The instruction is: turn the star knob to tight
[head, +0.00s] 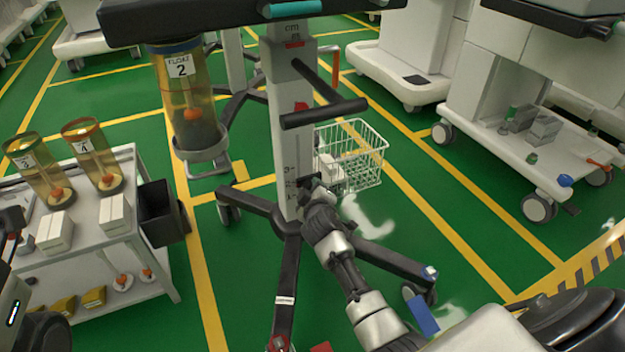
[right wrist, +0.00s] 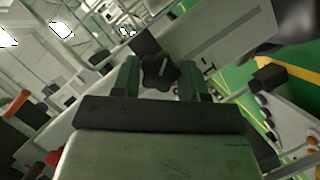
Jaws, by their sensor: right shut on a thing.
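The star knob (right wrist: 160,72) is black with a pale pointer line, in the right wrist view. It sits on the side of the grey column (head: 283,135) of a wheeled stand. My right gripper (right wrist: 158,84) is shut on the knob, with one finger on each side of it. In the head view my right gripper (head: 312,186) reaches the lower column and mostly hides the knob. Small marks show on the column beside the knob, too small to read. At the left edge of the head view only part of my left arm shows; its fingers are not visible.
A black push handle (head: 324,113) and a white wire basket (head: 352,155) are on the stand near my right arm. A canister marked 2 (head: 186,105) hangs left of the column. A white cart (head: 95,240) with canisters and boxes stands at left. Dark stand legs (head: 385,260) spread below.

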